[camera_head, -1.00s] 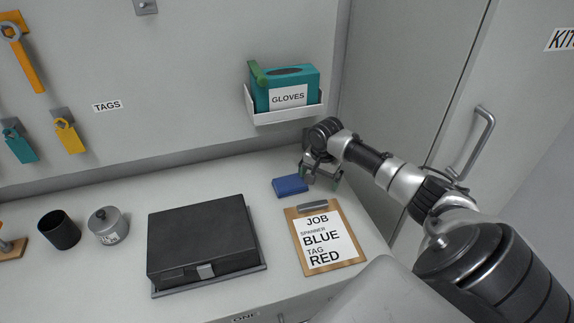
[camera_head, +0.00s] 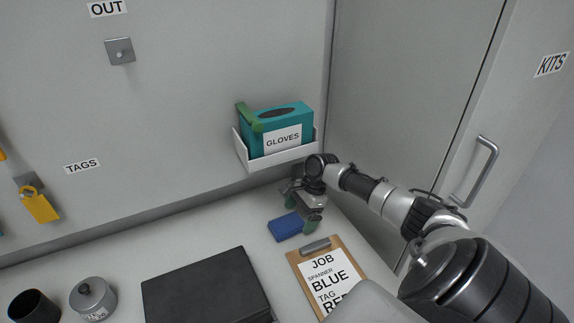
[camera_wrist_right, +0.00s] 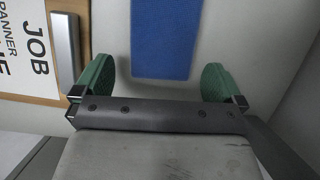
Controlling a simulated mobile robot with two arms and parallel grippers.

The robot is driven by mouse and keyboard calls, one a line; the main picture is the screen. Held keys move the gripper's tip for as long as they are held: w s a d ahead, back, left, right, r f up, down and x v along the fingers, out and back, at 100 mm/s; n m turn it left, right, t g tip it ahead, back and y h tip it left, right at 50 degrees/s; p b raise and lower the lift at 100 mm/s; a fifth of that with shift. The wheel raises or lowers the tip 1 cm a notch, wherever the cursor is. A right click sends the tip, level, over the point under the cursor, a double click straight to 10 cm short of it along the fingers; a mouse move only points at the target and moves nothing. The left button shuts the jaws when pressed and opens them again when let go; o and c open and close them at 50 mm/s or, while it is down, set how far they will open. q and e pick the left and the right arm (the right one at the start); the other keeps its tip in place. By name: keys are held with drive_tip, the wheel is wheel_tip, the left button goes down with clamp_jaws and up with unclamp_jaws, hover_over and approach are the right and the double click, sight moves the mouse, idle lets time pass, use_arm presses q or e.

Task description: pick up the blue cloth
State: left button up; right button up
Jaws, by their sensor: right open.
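The blue cloth (camera_head: 286,226) is a small folded block lying flat on the bench, just behind the clipboard. My right gripper (camera_head: 304,212) is above and beside it, at its right edge in the head view. In the right wrist view the cloth (camera_wrist_right: 166,38) lies ahead of the jaws, between the lines of the two green fingertips. Those fingertips (camera_wrist_right: 157,82) are spread wide and hold nothing. My left gripper is not in view.
A clipboard (camera_head: 303,257) with a job sheet lies close in front of the cloth. A glove box (camera_head: 261,142) sits in a white wall tray above. A black case (camera_head: 205,285) and a lidded pot (camera_head: 93,298) stand to the left. A grey cabinet (camera_head: 390,110) is at right.

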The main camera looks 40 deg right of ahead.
sight(284, 225)
drive_tip(key=a, duration=0.2)
drive_tip(key=w+a, duration=0.1)
drive_tip(key=a, duration=0.1)
drive_tip(key=shift+w+a+f+b, duration=0.1)
drive_tip(key=shift+a+b, duration=0.15)
drive_tip(key=shift+b, duration=0.15)
drive_tip(key=shift+a+f+b, duration=0.15)
drive_tip(key=shift+f+b, duration=0.3)
drive_tip(key=shift+b, duration=0.25)
drive_tip(key=shift+w+a+f+b, duration=0.1)
drive_tip(key=shift+a+b, duration=0.05)
drive_tip(key=shift+b, duration=0.25)
use_arm(q)
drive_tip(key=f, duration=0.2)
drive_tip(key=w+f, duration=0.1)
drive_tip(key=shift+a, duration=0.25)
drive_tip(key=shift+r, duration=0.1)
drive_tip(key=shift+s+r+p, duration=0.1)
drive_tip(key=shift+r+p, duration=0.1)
drive_tip(key=shift+p, duration=0.1)
use_arm(e)
drive_tip(key=c, duration=0.9)
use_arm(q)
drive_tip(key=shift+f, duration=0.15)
